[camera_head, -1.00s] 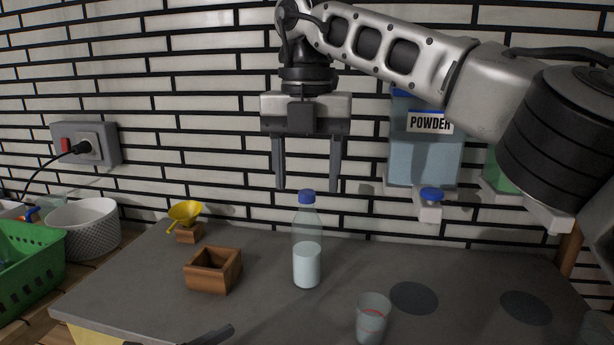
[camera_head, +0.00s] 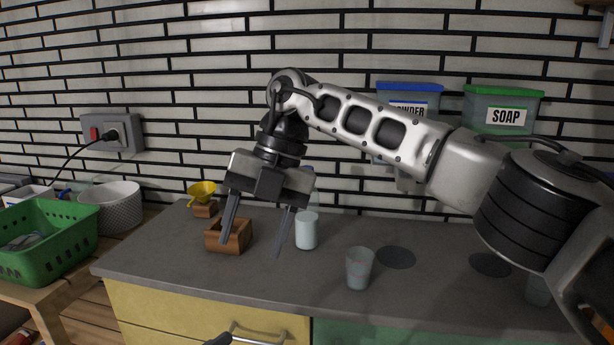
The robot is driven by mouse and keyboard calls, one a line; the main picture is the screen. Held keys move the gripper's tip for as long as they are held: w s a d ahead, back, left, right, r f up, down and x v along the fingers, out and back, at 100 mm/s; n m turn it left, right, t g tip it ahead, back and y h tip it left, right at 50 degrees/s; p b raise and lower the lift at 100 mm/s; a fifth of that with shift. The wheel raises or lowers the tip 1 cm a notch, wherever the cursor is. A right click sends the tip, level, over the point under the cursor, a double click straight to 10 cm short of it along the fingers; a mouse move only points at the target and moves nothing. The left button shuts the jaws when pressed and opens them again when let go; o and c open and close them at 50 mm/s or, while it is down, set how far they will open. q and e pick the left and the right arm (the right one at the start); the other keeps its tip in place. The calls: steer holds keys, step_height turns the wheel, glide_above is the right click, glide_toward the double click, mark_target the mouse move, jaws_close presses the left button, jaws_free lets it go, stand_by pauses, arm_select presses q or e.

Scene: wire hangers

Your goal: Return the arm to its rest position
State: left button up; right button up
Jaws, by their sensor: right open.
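My right gripper (camera_head: 253,248) hangs over the countertop with its two fingers spread apart, open and empty. It is tilted, and its fingers pass in front of the wooden box (camera_head: 238,228) and beside the bottle (camera_head: 306,232); I cannot tell how far it is from them. My right arm comes in from the right edge and covers part of the wall and the powder container. A dark tip (camera_head: 218,340) at the bottom edge may belong to my left gripper; its fingers cannot be made out.
A clear cup (camera_head: 359,268) stands on the grey countertop (camera_head: 180,255) near its front edge. A yellow funnel (camera_head: 202,192) is at the back left. Powder (camera_head: 409,92) and soap (camera_head: 502,108) containers are on the wall. A green basket (camera_head: 45,250) stands at the left.

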steer(key=s+a+f+g+y, duration=0.5)
steer(key=s+a+y, duration=0.4)
steer(key=a+y, duration=0.2)
steer(key=w+d+f+m+t+h, duration=0.25)
steer(key=d+f+m+t, duration=0.55)
steer(key=m+t, duration=0.55)
steer(key=w+d+f+m+t+h, duration=0.1)
steer(key=w+d+f+m+t, duration=0.35)
steer(key=d+m+t, duration=0.9)
arm_select(q)
steer(key=s+a+f+m+g+y, duration=0.1)
steer(key=s+f+m+y, duration=0.4)
steer(key=f+m, duration=0.4)
steer(key=s+a+f+m+g+y, duration=0.1)
steer(key=s+f+m+y, duration=0.4)
steer(key=m, duration=1.8)
step_height(320, 180, down, 4)
steer(key=shift+s+a+f+m+g, duration=0.35)
steer(key=shift+s+a, duration=0.25)
steer(key=shift+s, duration=0.55)
arm_select(e)
steer(key=s+d+f+m+g+h, duration=0.3)
steer(key=s+d+f+g+h, duration=0.1)
steer(key=s+f, duration=0.4)
steer(key=s+d+f+m+g+h, duration=0.4)
steer(key=s+d+f+g, duration=0.1)
steer(key=s+f, duration=0.4)
steer(key=shift+d+f, duration=0.65)
steer(key=shift+d, duration=0.25)
